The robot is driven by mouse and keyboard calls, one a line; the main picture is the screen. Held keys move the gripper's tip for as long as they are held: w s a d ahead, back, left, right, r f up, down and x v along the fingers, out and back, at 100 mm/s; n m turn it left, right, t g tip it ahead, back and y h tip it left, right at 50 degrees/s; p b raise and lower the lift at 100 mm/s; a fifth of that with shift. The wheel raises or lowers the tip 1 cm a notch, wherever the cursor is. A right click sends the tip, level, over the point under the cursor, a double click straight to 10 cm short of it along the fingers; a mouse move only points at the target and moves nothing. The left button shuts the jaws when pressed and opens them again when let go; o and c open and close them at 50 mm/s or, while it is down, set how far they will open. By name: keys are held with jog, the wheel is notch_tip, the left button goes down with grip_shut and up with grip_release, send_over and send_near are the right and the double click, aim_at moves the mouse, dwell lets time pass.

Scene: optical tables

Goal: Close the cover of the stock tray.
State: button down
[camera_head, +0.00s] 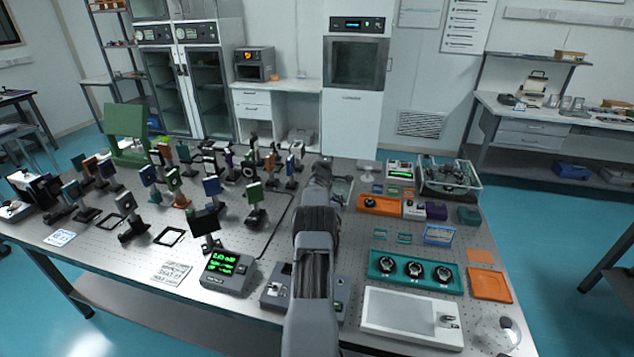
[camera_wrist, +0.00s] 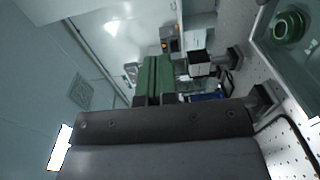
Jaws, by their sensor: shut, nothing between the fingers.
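No tray with a clearly readable cover stands out, so I cannot tell for certain which is the stock tray. A clear-walled tray (camera_head: 475,187) full of mixed parts stands at the back right of the table. A smaller clear container (camera_head: 342,190) shows partly behind my arm. In the wrist view a clear-walled container (camera_wrist: 303,72) with a green ring in it is at the upper right. My gripper (camera_wrist: 155,60) shows in the wrist view as green fingers shut together, empty and apart from that container. Its fingers are hidden in the head view.
Many optic mounts (camera_head: 172,180) crowd the table's left half. A green upright panel (camera_head: 125,121) stands at the back left. On the right are a teal tray (camera_head: 380,281) with three round pieces, an orange tray (camera_head: 490,285) and a white flat device (camera_head: 398,310).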

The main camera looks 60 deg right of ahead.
jog(key=shift+d+f+p, duration=0.15)
jog(key=shift+d+p, duration=0.2)
jog(key=shift+d, duration=0.55)
jog(key=shift+w, duration=0.1)
jog(key=b+v, duration=0.4)
jog(key=v, duration=0.9)
jog(key=shift+a, duration=0.4)
jog(key=shift+f, duration=0.1)
